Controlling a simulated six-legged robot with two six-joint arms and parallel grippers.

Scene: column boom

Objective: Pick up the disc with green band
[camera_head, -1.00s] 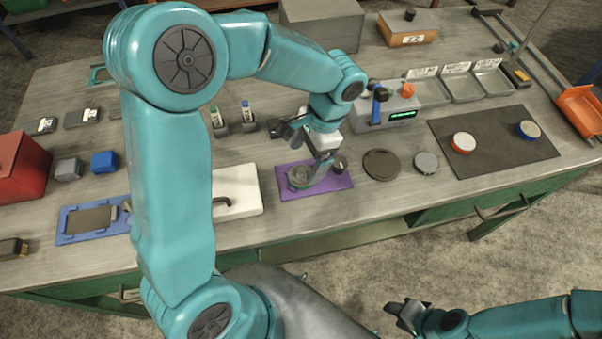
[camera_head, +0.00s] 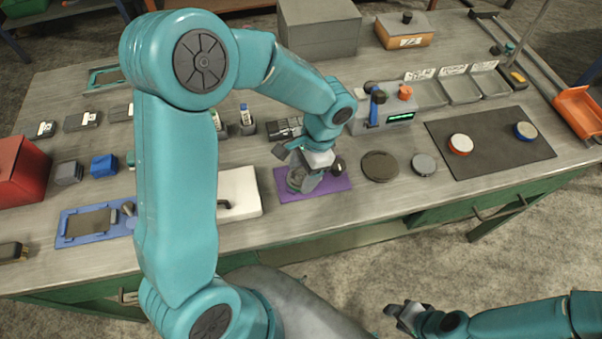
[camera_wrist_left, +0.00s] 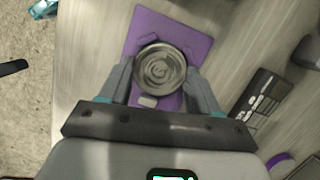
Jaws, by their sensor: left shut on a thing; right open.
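A round disc with a ringed, metallic top sits over the purple mat (camera_head: 335,184), and its side shows a little greenish in the head view (camera_head: 295,180). In the left wrist view the disc (camera_wrist_left: 160,70) lies between the two fingers of my left gripper (camera_wrist_left: 158,85), over the purple mat (camera_wrist_left: 190,40). My left gripper (camera_head: 303,176) is shut on the disc, low at the mat. Its band is mostly hidden by the fingers, and I cannot tell whether it is lifted. My right gripper (camera_head: 404,314) is open and empty, in front of the bench.
Discs with a red band (camera_head: 460,145) and a blue band (camera_head: 526,131) sit on the dark mat (camera_head: 490,150). A dark round plate (camera_head: 380,166) and a grey disc (camera_head: 424,165) lie right of the purple mat.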

